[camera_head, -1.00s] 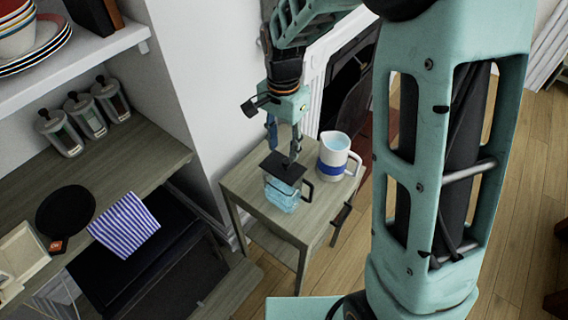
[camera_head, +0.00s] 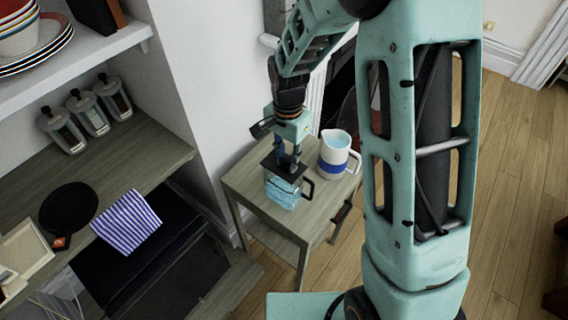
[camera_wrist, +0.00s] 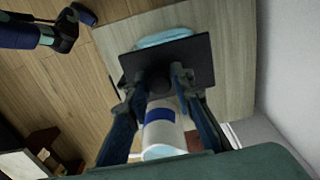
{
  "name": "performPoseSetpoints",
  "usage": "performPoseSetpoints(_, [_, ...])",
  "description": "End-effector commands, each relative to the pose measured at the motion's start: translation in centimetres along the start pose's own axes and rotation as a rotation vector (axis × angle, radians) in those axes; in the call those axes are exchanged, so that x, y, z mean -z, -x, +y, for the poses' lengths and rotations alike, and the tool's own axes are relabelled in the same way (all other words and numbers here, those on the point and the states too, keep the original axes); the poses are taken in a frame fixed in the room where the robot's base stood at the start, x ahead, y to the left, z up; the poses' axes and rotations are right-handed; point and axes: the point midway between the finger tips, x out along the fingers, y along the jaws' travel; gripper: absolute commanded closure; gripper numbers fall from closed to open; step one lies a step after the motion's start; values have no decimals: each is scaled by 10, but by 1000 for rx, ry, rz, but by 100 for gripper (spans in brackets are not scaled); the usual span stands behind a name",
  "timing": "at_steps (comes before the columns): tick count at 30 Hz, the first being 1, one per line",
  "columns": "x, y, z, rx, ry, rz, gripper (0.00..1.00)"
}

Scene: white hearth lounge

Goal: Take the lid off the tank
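The tank (camera_head: 283,194) is a clear, blue-tinted glass vessel with a dark handle, upright on a small wooden side table (camera_head: 246,190). A flat black square lid (camera_head: 270,167) lies over its top. In the wrist view, the lid (camera_wrist: 199,62) has a round black knob (camera_wrist: 157,83), and a pale blue edge of the tank (camera_wrist: 163,38) shows past it. My gripper (camera_head: 288,161) points down just over the lid. In the wrist view, the fingers of my gripper (camera_wrist: 156,88) are apart, one on each side of the knob. Firm contact does not show.
A white pitcher with a blue band (camera_head: 334,155) stands close to the right of the tank on the same table. A wall is behind the table. A wooden shelf (camera_head: 150,150) with several jars, a striped cloth (camera_head: 125,222) and a black round object (camera_head: 68,208) is at left.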

Motion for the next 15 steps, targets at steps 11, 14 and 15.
performPoseSetpoints(11, [0, 0, 0, 0, 0, 0, 100])
performPoseSetpoints(14, [0, 1, 0, 0, 0, 1, 100])
performPoseSetpoints(15, [0, 2, 0, 1, 0, 1, 100])
